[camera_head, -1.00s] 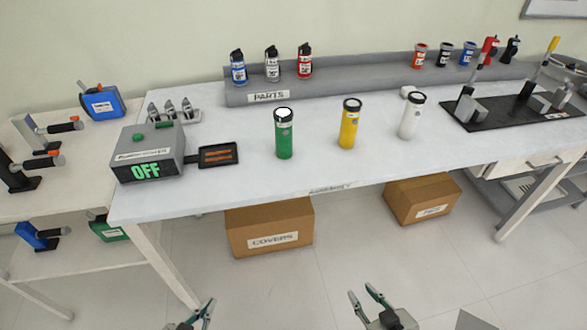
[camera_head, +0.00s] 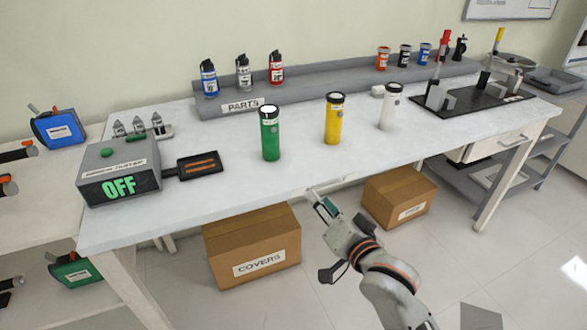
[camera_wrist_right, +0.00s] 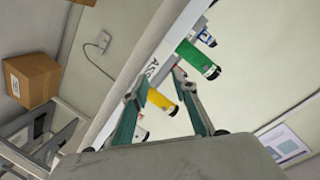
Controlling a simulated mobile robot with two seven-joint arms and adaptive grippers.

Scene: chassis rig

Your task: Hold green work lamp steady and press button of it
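The green work lamp (camera_head: 270,134) stands upright on the white workbench, left of the yellow lamp (camera_head: 333,118) and the white lamp (camera_head: 390,107). My right gripper (camera_head: 318,199) is at the bench's front edge, apart from the lamps. In the right wrist view its two fingers (camera_wrist_right: 166,102) are spread with nothing gripped between them. The green lamp (camera_wrist_right: 198,60) and yellow lamp (camera_wrist_right: 161,101) show beyond the fingers in that view. The green lamp's button is too small to make out clearly. My left gripper is in neither view.
A grey box reading OFF (camera_head: 120,172) and a small dark tray (camera_head: 200,164) are left of the green lamp. The grey PARTS shelf (camera_head: 330,90) with spray cans runs along the back. Cardboard boxes, one labelled COVERS (camera_head: 252,245), are under the bench. The bench front between lamps and edge is clear.

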